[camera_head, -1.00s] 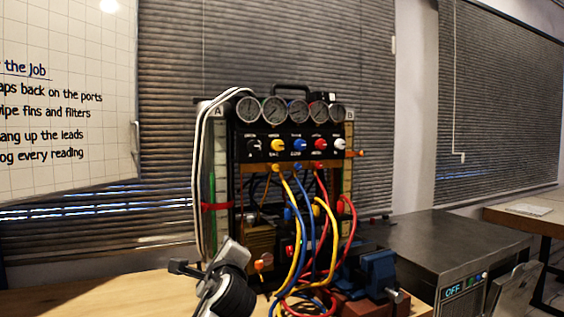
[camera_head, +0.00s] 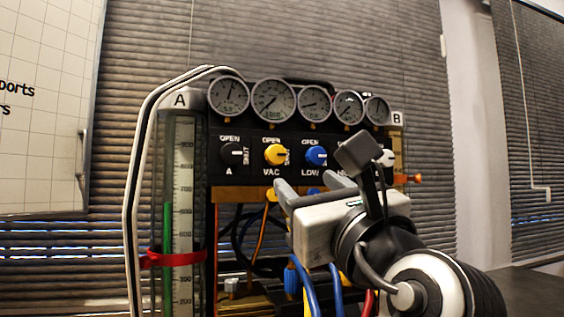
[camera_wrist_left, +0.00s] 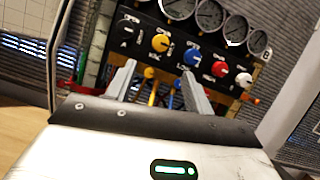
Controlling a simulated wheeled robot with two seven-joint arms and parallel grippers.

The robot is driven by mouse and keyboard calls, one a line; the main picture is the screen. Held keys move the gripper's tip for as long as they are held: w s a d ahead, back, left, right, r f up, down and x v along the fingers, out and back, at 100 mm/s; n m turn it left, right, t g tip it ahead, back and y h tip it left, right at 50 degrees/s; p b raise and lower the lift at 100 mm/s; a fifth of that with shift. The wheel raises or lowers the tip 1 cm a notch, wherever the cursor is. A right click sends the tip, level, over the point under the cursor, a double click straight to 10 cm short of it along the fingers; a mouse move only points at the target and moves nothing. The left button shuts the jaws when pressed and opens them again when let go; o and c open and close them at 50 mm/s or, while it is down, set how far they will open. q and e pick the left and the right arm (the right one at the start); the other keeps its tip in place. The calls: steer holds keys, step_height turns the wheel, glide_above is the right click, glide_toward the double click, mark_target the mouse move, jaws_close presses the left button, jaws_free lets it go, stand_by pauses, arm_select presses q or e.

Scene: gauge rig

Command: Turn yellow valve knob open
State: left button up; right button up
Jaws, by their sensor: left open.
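The yellow valve knob (camera_head: 276,154) sits on the black panel, second from the left, marked VAC with OPEN printed above it. It also shows in the left wrist view (camera_wrist_left: 160,43). My left gripper (camera_head: 312,184) is in front of the panel, below and to the right of the yellow knob, with its fingers toward the panel. In the left wrist view its two fingers (camera_wrist_left: 157,85) are apart with nothing held between them, and the yellow knob is beyond them. The gripper does not appear to touch the knob. My right gripper is not in view.
A black knob (camera_head: 234,154) and a blue knob (camera_head: 316,156) flank the yellow one. A red knob (camera_wrist_left: 220,69) and white knob (camera_wrist_left: 243,80) are farther right. Gauges (camera_head: 273,99) line the top. Hoses (camera_head: 303,285) hang below. A tube with a red strap (camera_head: 172,259) stands left.

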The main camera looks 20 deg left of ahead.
mark_target(278, 158)
arm_select(q)
steer(key=p+x, duration=0.1)
steer(key=x, duration=1)
steer(key=shift+w+a+r, duration=0.15)
steer(key=shift+w+a, duration=0.05)
steer(key=shift+w, duration=0.15)
steer(key=shift+w+a+r, duration=0.25)
steer(key=shift+w+a, duration=0.1)
steer(key=shift+w, duration=0.15)
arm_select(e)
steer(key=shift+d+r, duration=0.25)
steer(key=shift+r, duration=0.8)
arm_select(q)
steer(key=c, duration=1)
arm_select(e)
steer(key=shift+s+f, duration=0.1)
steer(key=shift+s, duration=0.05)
